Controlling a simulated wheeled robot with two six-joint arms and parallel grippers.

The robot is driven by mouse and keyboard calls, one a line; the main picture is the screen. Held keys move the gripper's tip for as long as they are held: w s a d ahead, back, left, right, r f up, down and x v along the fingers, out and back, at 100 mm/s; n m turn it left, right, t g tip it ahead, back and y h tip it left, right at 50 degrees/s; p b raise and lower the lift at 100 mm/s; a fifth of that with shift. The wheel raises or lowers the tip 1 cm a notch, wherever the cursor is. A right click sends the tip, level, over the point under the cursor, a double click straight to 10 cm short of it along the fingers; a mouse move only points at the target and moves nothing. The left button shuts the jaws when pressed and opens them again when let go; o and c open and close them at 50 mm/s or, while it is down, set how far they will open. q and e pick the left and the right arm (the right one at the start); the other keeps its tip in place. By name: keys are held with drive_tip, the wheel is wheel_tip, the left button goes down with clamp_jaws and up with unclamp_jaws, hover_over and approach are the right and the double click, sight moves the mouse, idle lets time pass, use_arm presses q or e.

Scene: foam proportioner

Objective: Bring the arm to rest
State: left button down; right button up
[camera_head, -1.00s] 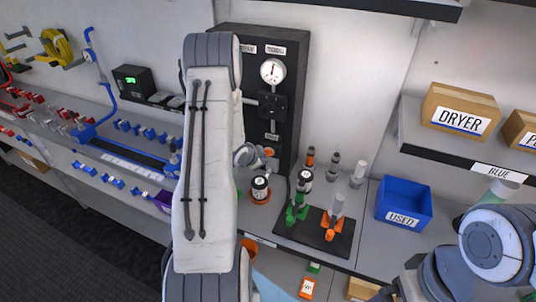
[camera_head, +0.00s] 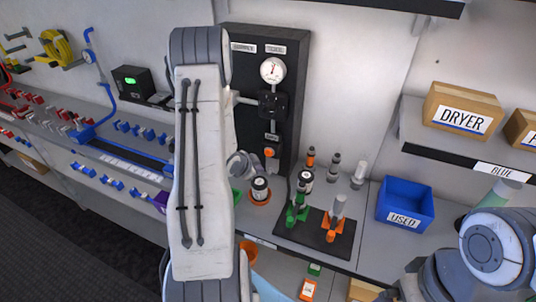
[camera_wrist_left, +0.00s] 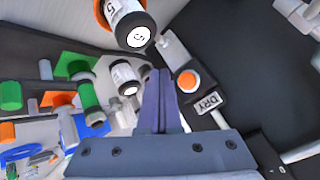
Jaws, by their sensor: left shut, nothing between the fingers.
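My left arm's large white link (camera_head: 205,170) rises through the middle of the head view and covers part of the black panel (camera_head: 306,60). My left gripper (camera_wrist_left: 160,78) shows in the left wrist view with its fingers together and nothing between them. In that view an orange button (camera_wrist_left: 188,80) beside a "DRY" label lies just right of the fingers. A dark bottle with a white label (camera_wrist_left: 128,25) is above them. Of my right arm only a grey and white joint (camera_head: 490,250) shows at the lower right; its gripper is out of view.
The shelf holds a bottle in an orange ring (camera_head: 260,190), a black board (camera_head: 288,236) with green and orange holders, and a blue "USED" bin (camera_head: 405,190). A "DRYER" box (camera_head: 460,108) stands on the right shelf. Blue and red fittings line the left shelves.

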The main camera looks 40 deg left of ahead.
idle(0.3)
use_arm(q)
drive_tip(key=s+d+r+g+h+b, duration=0.15)
drive_tip(key=d+r, duration=0.25)
drive_tip(key=d, duration=0.7)
drive_tip(key=d+r+g+y+b, duration=0.1)
drive_tip(key=d+r+g+b, duration=0.15)
drive_tip(key=d, duration=0.95)
drive_tip(key=s+d+r+g, duration=0.1)
drive_tip(key=s+d, duration=0.3)
drive_tip(key=s, duration=0.4)
drive_tip(key=s+d+r+m+g+h+b, duration=0.1)
drive_tip(key=s+d+r+g, duration=0.1)
drive_tip(key=s+d, duration=0.3)
drive_tip(key=s+d+r+g+b, duration=0.1)
drive_tip(key=s+d, duration=0.4)
drive_tip(key=s, duration=0.6)
drive_tip(key=shift+s+d+r+g+h, duration=0.2)
drive_tip(key=shift+r+g+h, duration=0.2)
drive_tip(key=shift+r, duration=0.15)
drive_tip(key=shift+a, duration=0.15)
